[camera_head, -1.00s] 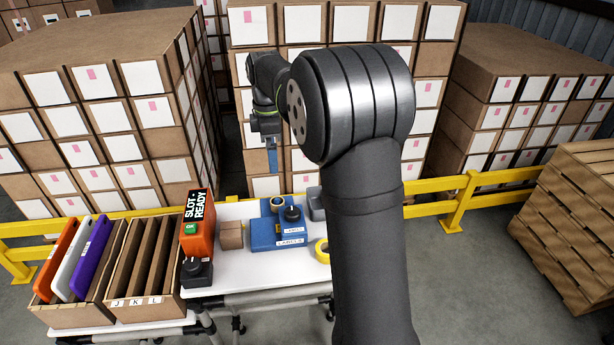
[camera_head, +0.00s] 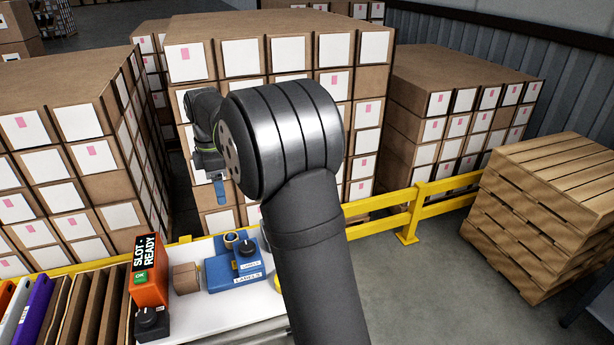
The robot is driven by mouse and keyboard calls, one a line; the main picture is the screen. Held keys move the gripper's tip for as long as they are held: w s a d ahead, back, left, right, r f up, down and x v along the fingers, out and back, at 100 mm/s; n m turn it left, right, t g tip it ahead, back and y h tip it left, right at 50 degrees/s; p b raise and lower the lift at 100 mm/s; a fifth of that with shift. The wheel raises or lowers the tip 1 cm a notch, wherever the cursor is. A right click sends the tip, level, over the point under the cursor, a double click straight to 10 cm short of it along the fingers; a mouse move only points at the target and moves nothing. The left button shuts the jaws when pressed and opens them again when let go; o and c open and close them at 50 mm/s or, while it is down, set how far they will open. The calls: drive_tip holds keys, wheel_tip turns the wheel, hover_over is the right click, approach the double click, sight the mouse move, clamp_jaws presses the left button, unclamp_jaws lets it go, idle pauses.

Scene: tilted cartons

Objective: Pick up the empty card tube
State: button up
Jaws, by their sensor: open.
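My gripper (camera_head: 220,193), with blue fingers, hangs pointing down above and behind the table, apart from the tan piece. It holds nothing that I can see. The jaws are open, though the gap between the fingers is hard to see from this side.
The white table (camera_head: 205,313) also holds an orange "SLOT READY" box (camera_head: 148,272), a small brown carton (camera_head: 186,278) and a partly hidden yellow roll (camera_head: 277,284). A yellow rail (camera_head: 415,205), carton stacks (camera_head: 290,85) and pallets (camera_head: 550,215) lie beyond.

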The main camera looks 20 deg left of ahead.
drive_tip(key=m, duration=0.9)
hover_over(230, 235)
drive_tip(key=f, duration=1.2)
drive_tip(key=shift+d+f, duration=0.1)
drive_tip(key=shift+d, duration=0.1)
drive_tip(key=shift+a+f, duration=0.2)
drive_tip(key=shift+f, duration=2.65)
drive_tip(key=c, duration=1.1)
drive_tip(key=shift+o, duration=0.2)
drive_tip(key=shift+r, duration=0.1)
